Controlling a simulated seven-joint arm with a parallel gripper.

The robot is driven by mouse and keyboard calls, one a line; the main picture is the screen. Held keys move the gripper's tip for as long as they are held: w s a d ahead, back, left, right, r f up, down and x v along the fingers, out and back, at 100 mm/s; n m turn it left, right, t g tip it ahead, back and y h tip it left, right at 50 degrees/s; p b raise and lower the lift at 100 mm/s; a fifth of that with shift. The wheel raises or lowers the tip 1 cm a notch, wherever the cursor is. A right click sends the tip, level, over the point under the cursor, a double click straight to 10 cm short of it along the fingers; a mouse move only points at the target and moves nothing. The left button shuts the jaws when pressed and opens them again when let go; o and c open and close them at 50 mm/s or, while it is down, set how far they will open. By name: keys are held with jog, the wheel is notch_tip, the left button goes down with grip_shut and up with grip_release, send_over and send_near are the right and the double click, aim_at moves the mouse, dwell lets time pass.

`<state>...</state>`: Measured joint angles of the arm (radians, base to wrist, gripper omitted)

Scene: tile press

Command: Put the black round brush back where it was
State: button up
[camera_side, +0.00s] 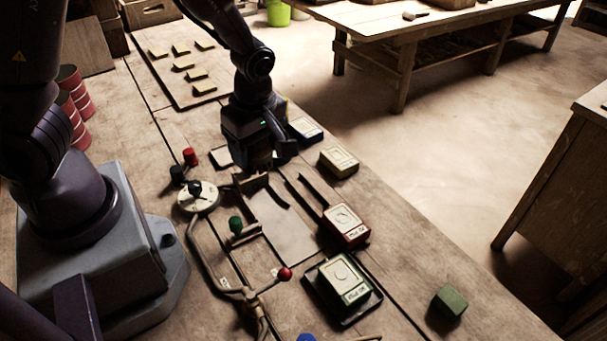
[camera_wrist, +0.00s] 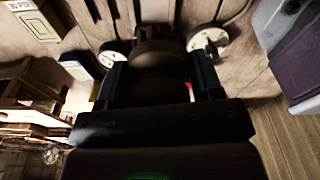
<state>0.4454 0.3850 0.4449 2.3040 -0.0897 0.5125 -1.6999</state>
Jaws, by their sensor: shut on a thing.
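My gripper (camera_side: 262,155) is over the far part of the workbench, beyond the press, beside a blue-sided box. In the wrist view its two fingers (camera_wrist: 158,84) are shut on a dark, rounded thing, which I take to be the black round brush (camera_wrist: 155,58). The brush fills the space between the fingers, and its lower end is hard to make out. In the side view the gripper body hides most of what it holds. Where the brush stood before cannot be told from these frames.
Near the gripper stand a blue-sided box (camera_side: 306,130), a cream box (camera_side: 339,160) and a white dial (camera_side: 206,201) with a dark knob. A red box (camera_side: 346,225), a green box (camera_side: 343,280) and levers with coloured knobs lie nearer. A board (camera_side: 165,75) holds several yellow tiles.

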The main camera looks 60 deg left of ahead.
jog(key=w+f, duration=0.2)
jog(key=w, duration=0.1)
jog(key=w+f, duration=0.6)
jog(key=w, duration=0.1)
jog(key=shift+a+f, duration=0.1)
jog(key=shift+a, duration=0.05)
jog(key=shift+f, duration=1.55)
jog(key=shift+f, duration=0.1)
jog(key=o, duration=0.9)
